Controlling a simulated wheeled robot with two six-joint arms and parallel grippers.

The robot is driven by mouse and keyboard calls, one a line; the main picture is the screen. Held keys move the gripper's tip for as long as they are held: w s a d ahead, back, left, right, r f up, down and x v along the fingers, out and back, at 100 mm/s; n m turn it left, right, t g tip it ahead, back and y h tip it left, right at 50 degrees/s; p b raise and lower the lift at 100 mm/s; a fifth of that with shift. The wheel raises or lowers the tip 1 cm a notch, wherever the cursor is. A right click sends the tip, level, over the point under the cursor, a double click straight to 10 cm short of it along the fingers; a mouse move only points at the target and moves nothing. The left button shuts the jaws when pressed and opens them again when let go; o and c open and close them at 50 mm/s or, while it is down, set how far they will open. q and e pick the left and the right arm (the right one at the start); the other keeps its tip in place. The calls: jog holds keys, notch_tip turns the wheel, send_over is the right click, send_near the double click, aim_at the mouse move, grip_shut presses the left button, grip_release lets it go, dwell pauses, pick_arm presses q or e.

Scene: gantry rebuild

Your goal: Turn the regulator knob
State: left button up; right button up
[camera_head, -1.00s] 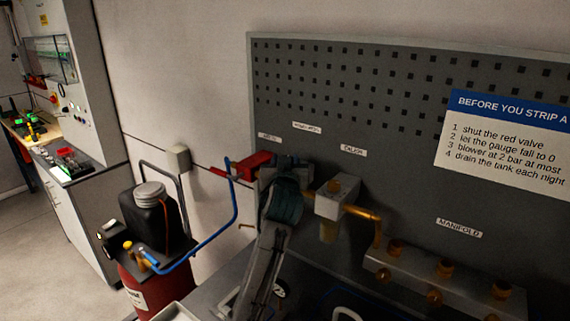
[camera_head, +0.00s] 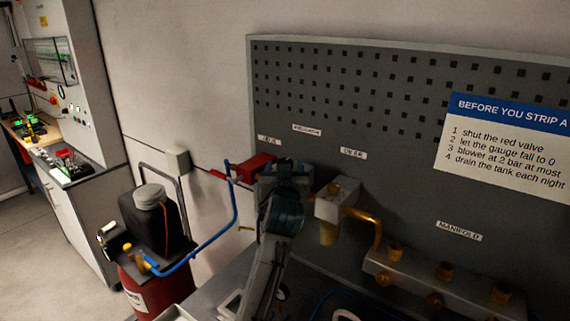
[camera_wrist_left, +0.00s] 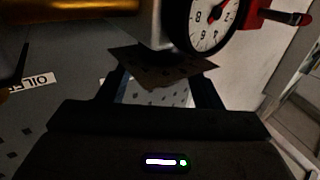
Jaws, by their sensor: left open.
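A dark, flat-looking piece that looks like the regulator knob (camera_wrist_left: 165,68) shows in the left wrist view, under a pale metal body and beside a white round gauge (camera_wrist_left: 210,25). My left gripper (camera_wrist_left: 160,88) is open, its two fingers on either side of the space just below that piece. I cannot tell whether they touch it. In the head view my left gripper (camera_head: 285,170) is up at the panel, below the regulator label (camera_head: 307,130). My arm hides the knob and most of the regulator there. My right gripper is not in view.
A red valve (camera_head: 257,166) with a blue hose (camera_head: 235,205) is left of my gripper. A metal unit (camera_head: 335,203) with a brass pipe (camera_head: 368,215) is close on the right. The manifold (camera_head: 440,285) is lower right. A red tank (camera_head: 150,290) stands lower left.

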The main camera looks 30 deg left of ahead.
pick_arm(q)
jog(key=p+v, duration=0.1)
jog(key=v, duration=0.7)
jog(key=shift+s, duration=0.2)
jog(key=shift+d+f, duration=0.1)
jog(key=shift+d, duration=0.05)
